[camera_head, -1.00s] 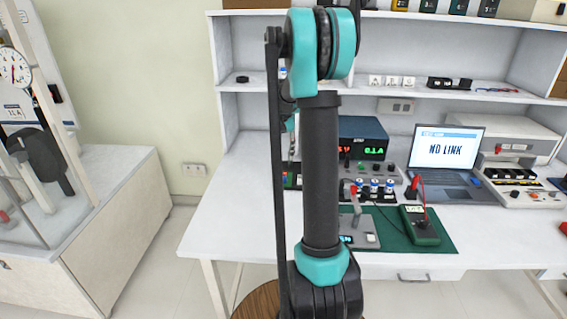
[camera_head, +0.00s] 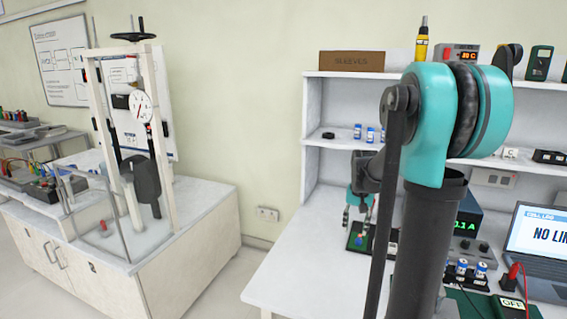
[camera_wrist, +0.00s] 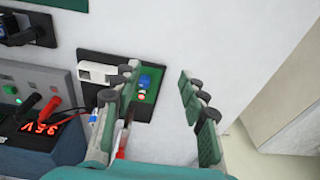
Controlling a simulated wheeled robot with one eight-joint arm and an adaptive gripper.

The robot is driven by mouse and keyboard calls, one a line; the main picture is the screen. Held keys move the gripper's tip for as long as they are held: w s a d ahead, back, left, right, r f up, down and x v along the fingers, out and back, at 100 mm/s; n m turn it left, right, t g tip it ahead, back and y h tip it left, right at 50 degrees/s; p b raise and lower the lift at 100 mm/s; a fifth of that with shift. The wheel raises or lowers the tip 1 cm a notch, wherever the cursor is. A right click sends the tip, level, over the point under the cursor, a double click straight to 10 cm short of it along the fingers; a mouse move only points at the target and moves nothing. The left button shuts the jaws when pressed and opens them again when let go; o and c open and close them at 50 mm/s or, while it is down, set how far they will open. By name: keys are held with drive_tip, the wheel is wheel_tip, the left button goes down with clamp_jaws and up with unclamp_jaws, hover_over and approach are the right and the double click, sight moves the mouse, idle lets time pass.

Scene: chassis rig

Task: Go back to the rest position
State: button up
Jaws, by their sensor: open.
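My gripper (camera_head: 358,212) hangs over the left part of the white bench (camera_head: 285,275), left of my upright dark and teal arm in the head view. In the wrist view its two green-padded fingers (camera_wrist: 158,75) stand apart with nothing between them. Below it lies a black-framed green board (camera_head: 355,242) with a blue part. In the wrist view this board (camera_wrist: 145,107) shows a blue part, a small red light and a white block, partly behind the left finger. Whether the gripper touches the board cannot be told.
A shelf (camera_head: 330,145) with small blue-and-white cylinders is above the bench. A test rig (camera_head: 150,120) stands on a separate cabinet at left. Floor shows between cabinet and bench.

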drive_tip(key=s+a+f+n+t, duration=0.1)
drive_tip(key=s+a+f, duration=0.1)
drive_tip(key=s, duration=0.5)
drive_tip(key=s+a+f+n+t, duration=0.1)
drive_tip(key=s+a+f+n, duration=0.1)
drive_tip(key=s, duration=0.5)
drive_tip(key=s+a+f+n+t, duration=0.1)
drive_tip(key=s+a+f, duration=0.2)
drive_tip(key=s, duration=0.5)
drive_tip(key=shift+a+f, duration=0.1)
drive_tip(key=shift+f, duration=0.55)
